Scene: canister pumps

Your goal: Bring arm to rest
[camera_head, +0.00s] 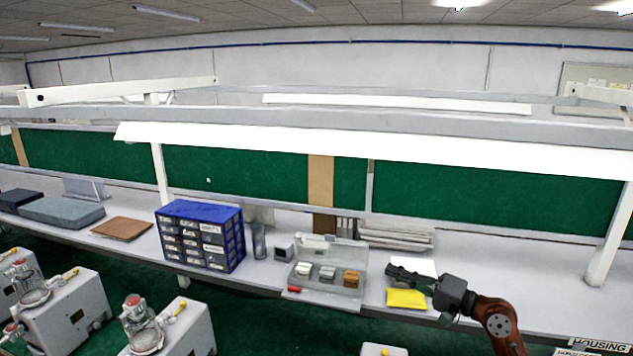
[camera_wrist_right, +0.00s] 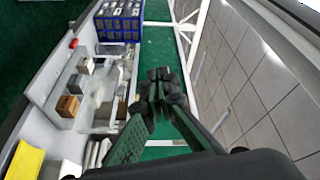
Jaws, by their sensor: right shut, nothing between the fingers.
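My right gripper (camera_head: 405,274) is at the end of a dark wrist and a reddish-brown arm that comes in from the lower right in the head view. It points left over the workbench (camera_head: 540,270), above and beside a yellow cloth or packet (camera_head: 406,298). In the right wrist view the fingers of the right gripper (camera_wrist_right: 160,88) meet at their tips, with nothing between them. My left gripper is in neither view.
A tray (camera_head: 330,297) with small blocks lies left of the right gripper. A blue drawer cabinet (camera_head: 203,207) stands further left. White canister pumps (camera_head: 75,310) stand in front of the bench at lower left. A shelf (camera_head: 400,150) runs above the bench.

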